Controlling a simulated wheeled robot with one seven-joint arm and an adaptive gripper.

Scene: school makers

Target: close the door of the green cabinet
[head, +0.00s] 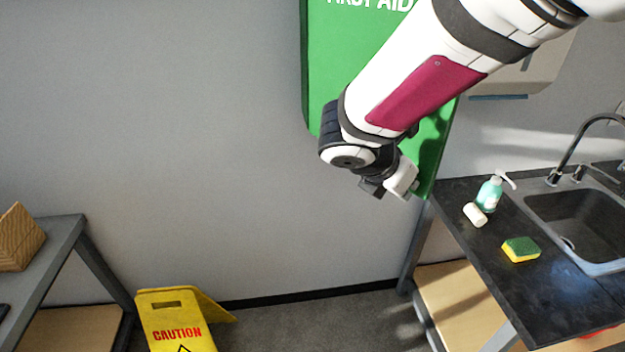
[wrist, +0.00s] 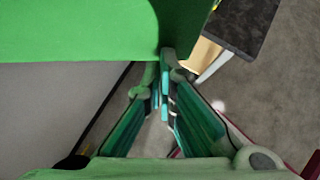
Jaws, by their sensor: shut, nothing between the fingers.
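The green cabinet (head: 340,45), with FIRST AID lettering on its front, is on the grey wall at the top of the head view. My arm crosses in front and hides much of it. Its lower edge slopes down to the right, towards the counter. How far the door stands open I cannot tell. My gripper (head: 382,188) is near the cabinet's lower right part; its fingertips are unclear there. In the wrist view a green cabinet surface (wrist: 75,30) fills the upper left, and my gripper (wrist: 166,70) is shut and empty just below its edge. Contact is unclear.
A dark counter (head: 478,246) with a sink (head: 575,225), soap bottle (head: 489,192) and sponge (head: 520,249) stands at the right. A yellow caution sign (head: 172,312) stands on the floor, near a table (head: 50,243) at left. Bare wall lies between.

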